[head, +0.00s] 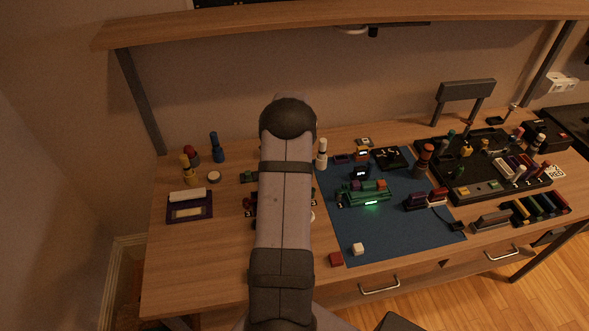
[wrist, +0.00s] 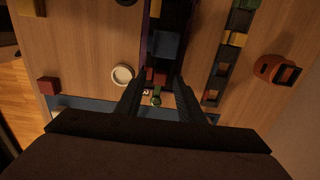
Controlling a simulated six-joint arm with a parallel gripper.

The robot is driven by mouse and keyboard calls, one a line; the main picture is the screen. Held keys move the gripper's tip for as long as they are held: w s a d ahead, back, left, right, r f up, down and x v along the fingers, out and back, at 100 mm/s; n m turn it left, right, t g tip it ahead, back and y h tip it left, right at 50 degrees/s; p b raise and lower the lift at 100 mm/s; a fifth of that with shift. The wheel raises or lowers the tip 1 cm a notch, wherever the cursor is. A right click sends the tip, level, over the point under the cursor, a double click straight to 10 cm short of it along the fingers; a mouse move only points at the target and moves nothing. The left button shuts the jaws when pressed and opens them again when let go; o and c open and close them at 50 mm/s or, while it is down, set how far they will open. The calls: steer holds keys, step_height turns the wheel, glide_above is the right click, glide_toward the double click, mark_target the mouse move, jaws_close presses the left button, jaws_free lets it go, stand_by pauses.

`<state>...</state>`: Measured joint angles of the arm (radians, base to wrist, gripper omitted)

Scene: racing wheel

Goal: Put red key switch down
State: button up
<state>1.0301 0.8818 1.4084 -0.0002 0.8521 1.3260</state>
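A red cube-like block (head: 336,259), which may be the red key switch, sits on the bare wood by the front left corner of the blue mat in the head view. In the wrist view a red block (wrist: 48,85) lies on wood at the left, well away from the fingers. My gripper (wrist: 158,84) has its two dark fingers apart, with small red pieces (wrist: 161,79) and a small green piece (wrist: 156,98) showing between them. I cannot tell whether either finger touches these pieces. In the head view my arm hides the gripper and the area below it.
A white block (head: 358,249) stands on the blue mat (head: 400,235). A green lit device (head: 365,193) sits mid-mat. A dark tray (head: 482,175) crowded with parts is at right. In the wrist view a white round dish (wrist: 122,75) and a dark strip (wrist: 220,68) flank the gripper. Wood at front left is clear.

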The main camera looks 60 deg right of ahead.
step_height(320, 180, up, 12)
steer(key=b, duration=0.3)
steer(key=shift+f, duration=0.15)
steer(key=w+a+n, duration=0.4)
steer(key=a+n, duration=0.2)
steer(key=a, duration=0.6)
steer(key=w+a+n, duration=0.3)
steer(key=a+n, duration=0.4)
steer(key=a, duration=0.5)
steer(key=s+a+f+n, duration=0.2)
steer(key=s+a+n, duration=0.3)
steer(key=a+n, duration=0.2)
steer(key=s+a+f+n, duration=0.3)
steer(key=s+a+n, duration=0.3)
steer(key=a, duration=0.6)
steer(key=shift+n, duration=0.5)
steer(key=shift+b, duration=0.3)
